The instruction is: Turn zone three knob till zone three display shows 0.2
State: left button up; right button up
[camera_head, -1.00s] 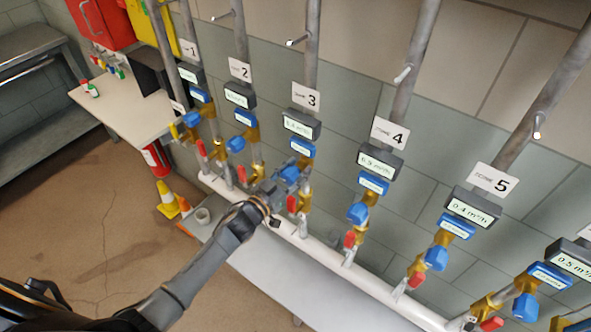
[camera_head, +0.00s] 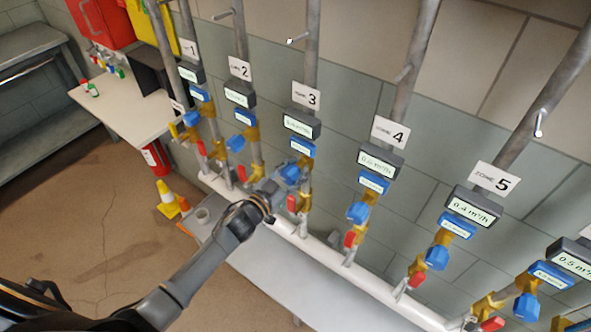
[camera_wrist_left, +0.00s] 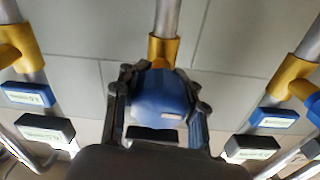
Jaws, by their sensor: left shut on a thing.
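The zone three knob (camera_head: 290,173) is blue and sits on the pipe below the sign marked 3 (camera_head: 306,96). My left gripper (camera_head: 278,184) reaches it from the lower left and is shut on it. In the left wrist view the knob (camera_wrist_left: 160,98) fills the space between the two dark fingers of the gripper (camera_wrist_left: 158,105). The zone three display (camera_head: 301,123) is a dark box with a pale screen above the knob; its digits are too blurred to read for sure. My right gripper is not in view.
Neighbouring pipes carry their own displays and blue knobs, such as the zone two knob (camera_head: 236,143) and zone four knob (camera_head: 358,212). Red-handled valves (camera_head: 291,203) sit below. A white pipe (camera_head: 330,258) runs along the bottom.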

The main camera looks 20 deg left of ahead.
pick_arm(q)
jog(key=m+b, duration=0.1)
jog(key=m, duration=0.5)
dwell(0.6)
jog(key=o, duration=1.3)
jog(key=shift+c, duration=0.2)
jog(key=v, duration=1.2)
